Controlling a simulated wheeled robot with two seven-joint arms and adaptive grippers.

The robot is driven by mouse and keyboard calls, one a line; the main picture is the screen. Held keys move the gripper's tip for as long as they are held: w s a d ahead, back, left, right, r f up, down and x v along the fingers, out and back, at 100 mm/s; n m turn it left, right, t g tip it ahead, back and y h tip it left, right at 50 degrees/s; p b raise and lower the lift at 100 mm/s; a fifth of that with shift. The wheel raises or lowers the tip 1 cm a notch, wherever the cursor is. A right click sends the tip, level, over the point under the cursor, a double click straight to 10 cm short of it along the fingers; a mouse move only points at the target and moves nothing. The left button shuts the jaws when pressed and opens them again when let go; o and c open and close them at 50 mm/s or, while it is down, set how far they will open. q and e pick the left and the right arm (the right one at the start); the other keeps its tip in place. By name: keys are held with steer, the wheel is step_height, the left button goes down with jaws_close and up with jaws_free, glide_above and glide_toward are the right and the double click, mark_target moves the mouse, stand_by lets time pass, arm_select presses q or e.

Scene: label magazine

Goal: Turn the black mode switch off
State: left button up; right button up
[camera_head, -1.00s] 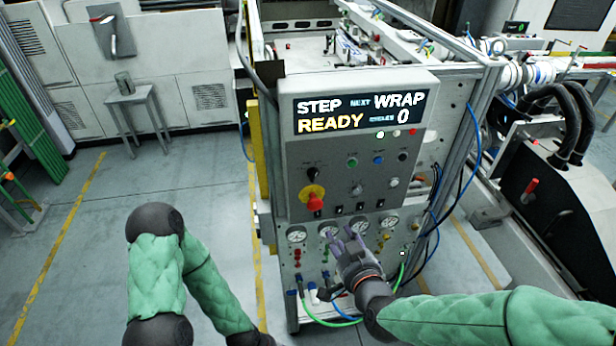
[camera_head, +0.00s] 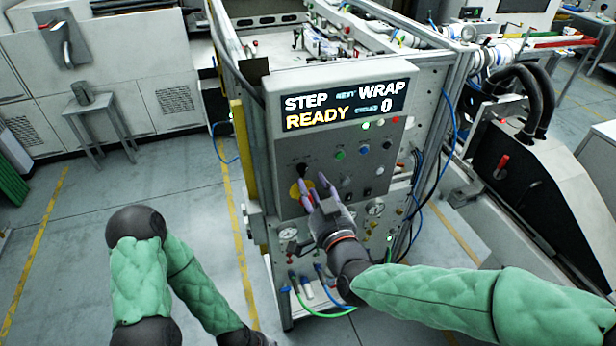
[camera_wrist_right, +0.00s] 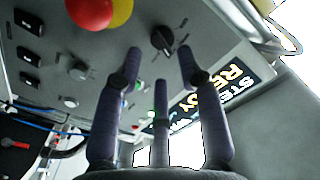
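The black mode switch (camera_head: 302,170) is a rotary knob at the upper left of the grey control panel (camera_head: 287,148). In the right wrist view the switch (camera_wrist_right: 163,40) shows just beyond my fingertips, roughly between them, with small marks around it. My right gripper (camera_head: 315,188) is in front of the panel, just below the switch; in the wrist view its fingers (camera_wrist_right: 160,65) are spread apart with nothing between them. No contact with the switch is visible. My left arm hangs at the lower left, and its gripper is outside the view.
A red button (camera_wrist_right: 90,12) on a yellow plate (camera_wrist_right: 122,10) sits close beside the switch, partly covered by my fingers in the head view. Black rocker switches (camera_wrist_right: 28,54) and coloured buttons (camera_head: 364,149) share the panel. The display (camera_head: 342,105) reads STEP, READY. Gauges (camera_head: 375,207) and hoses are below.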

mark_target(303, 170)
steer(key=shift+x, duration=2.2)
jaws_close()
